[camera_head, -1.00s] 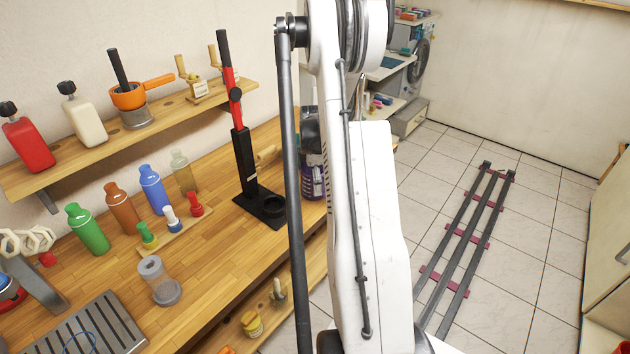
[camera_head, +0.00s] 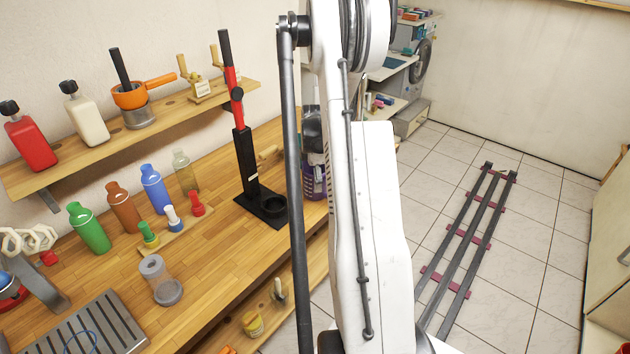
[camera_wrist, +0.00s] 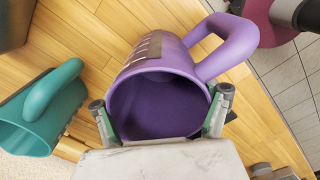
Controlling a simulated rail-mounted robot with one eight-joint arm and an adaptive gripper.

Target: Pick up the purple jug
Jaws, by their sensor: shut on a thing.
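The purple jug (camera_wrist: 170,95) fills the middle of the wrist view, its open mouth facing the camera and its loop handle reaching to the upper right. A dark marked strip runs along its side. My gripper (camera_wrist: 161,100) has one finger on each side of the jug's rim and is shut on it. In the head view a purple body (camera_head: 315,182), likely the same jug, shows at the bench's far end, mostly hidden behind my arm. I cannot tell whether it touches the bench.
The wooden bench (camera_head: 215,245) also holds a black-and-red upright stand (camera_head: 243,160), several bottles and a slotted grey tray (camera_head: 105,325). A shelf (camera_head: 180,117) runs above. Tiled floor lies right.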

